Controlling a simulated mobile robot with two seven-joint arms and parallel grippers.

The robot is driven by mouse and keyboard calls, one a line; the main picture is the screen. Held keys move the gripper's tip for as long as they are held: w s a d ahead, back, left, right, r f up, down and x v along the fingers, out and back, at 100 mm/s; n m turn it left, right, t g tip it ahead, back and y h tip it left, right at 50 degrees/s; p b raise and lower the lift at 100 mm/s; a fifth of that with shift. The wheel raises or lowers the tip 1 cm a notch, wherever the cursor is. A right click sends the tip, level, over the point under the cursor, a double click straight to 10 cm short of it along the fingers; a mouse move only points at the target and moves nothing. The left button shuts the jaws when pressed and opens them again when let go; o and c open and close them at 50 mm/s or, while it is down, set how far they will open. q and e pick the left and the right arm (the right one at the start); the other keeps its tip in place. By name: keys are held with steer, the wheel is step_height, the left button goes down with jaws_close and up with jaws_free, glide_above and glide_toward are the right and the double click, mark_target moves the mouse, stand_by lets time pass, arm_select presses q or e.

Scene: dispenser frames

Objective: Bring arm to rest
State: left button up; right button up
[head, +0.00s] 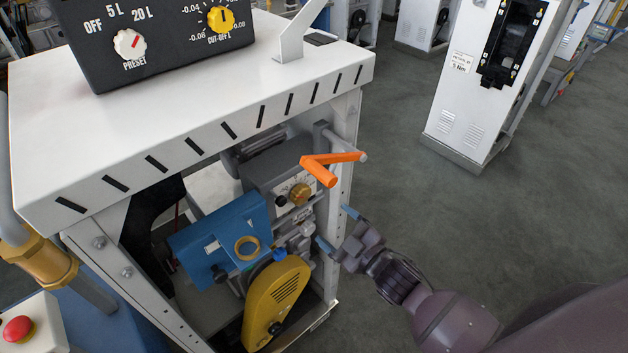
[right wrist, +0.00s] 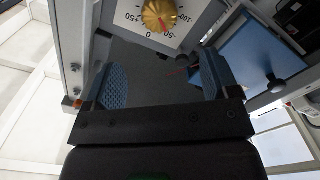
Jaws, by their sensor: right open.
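My right gripper (head: 337,228) reaches in from the lower right in the head view. Its two blue fingertips are spread apart with nothing between them. It is beside the right post of the white dispenser frame (head: 345,130), below an orange crank handle (head: 330,163) and apart from it. In the right wrist view the open blue fingers (right wrist: 162,82) point toward a dial with a gold knob (right wrist: 158,14). My left gripper is not in view.
Inside the frame are a blue box (head: 220,240) and a yellow cover (head: 275,305). A black control panel (head: 160,40) stands on top. A red button (head: 18,328) is at the lower left. Another white cabinet (head: 470,100) stands back right. Grey floor (head: 400,150) between is clear.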

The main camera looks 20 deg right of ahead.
steer(key=s+d+f+m+g+h, duration=0.3)
steer(key=s+f+m, duration=0.2)
steer(key=s, duration=0.3)
steer(key=s+d+f+m+g+h, duration=0.3)
steer(key=s+d+f+m, duration=0.1)
steer(key=s, duration=0.4)
step_height(320, 180, down, 3)
steer(key=shift+s+r+m, duration=0.15)
steer(key=shift+s+m, duration=0.25)
steer(key=shift+m, duration=0.2)
stand_by(0.7)
